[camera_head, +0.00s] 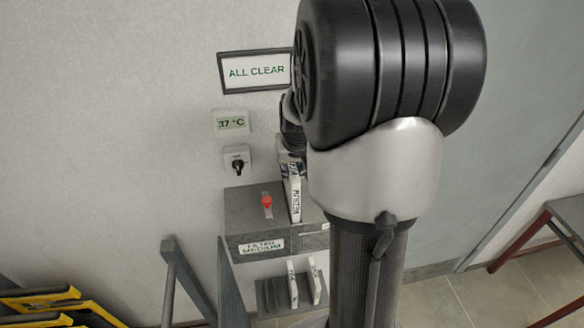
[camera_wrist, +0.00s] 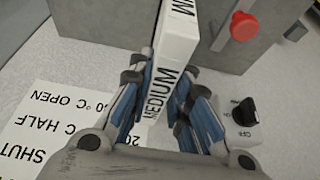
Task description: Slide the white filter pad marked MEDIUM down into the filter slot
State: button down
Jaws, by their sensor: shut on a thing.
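The white filter pad marked MEDIUM (camera_wrist: 178,45) is gripped between the blue-lined fingers of my gripper (camera_wrist: 165,88). The pad (camera_head: 294,196) also shows in the head view, roughly upright, with its lower end at the top of the grey box labelled FILTER MEDIUM (camera_head: 238,212). The filter slot itself is hidden, so I cannot tell whether the pad's end is inside it. My gripper (camera_head: 291,152) is above the box, partly hidden behind my arm.
A red knob (camera_head: 267,203) stands on the box beside the pad. A rack (camera_head: 270,297) below holds two white pads (camera_head: 314,280). A rotary switch (camera_head: 237,160), a 37 °C display (camera_head: 231,123) and an ALL CLEAR sign (camera_head: 256,71) are on the wall.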

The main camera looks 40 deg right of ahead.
jog(key=shift+f+b, duration=1.45)
jog(key=shift+f, duration=0.35)
jog(key=shift+f+b, duration=2.9)
jog(key=shift+f, duration=0.3)
jog(key=c, duration=1.4)
grip_release()
